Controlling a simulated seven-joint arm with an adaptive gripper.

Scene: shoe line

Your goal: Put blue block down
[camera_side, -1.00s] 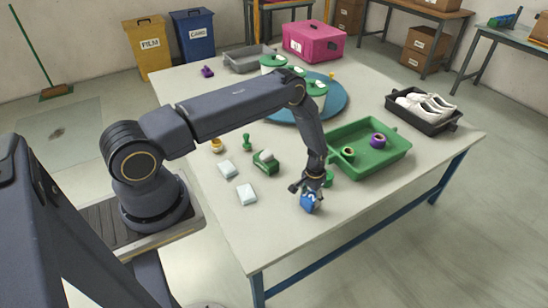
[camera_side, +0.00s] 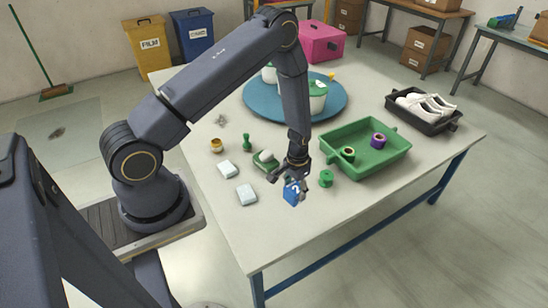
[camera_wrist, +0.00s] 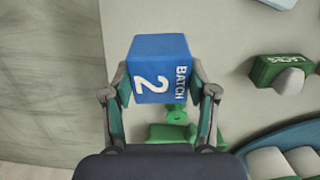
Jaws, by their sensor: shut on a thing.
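The blue block (camera_side: 292,193) is held by my gripper (camera_side: 296,177) over the front part of the table. The block looks slightly tilted in the side view. Whether its underside touches the table cannot be told.
A green dispenser (camera_side: 262,165) is left of my gripper. Two pale blocks (camera_side: 228,169) (camera_side: 247,194) lie further left. The table's front area (camera_side: 268,238) is clear.

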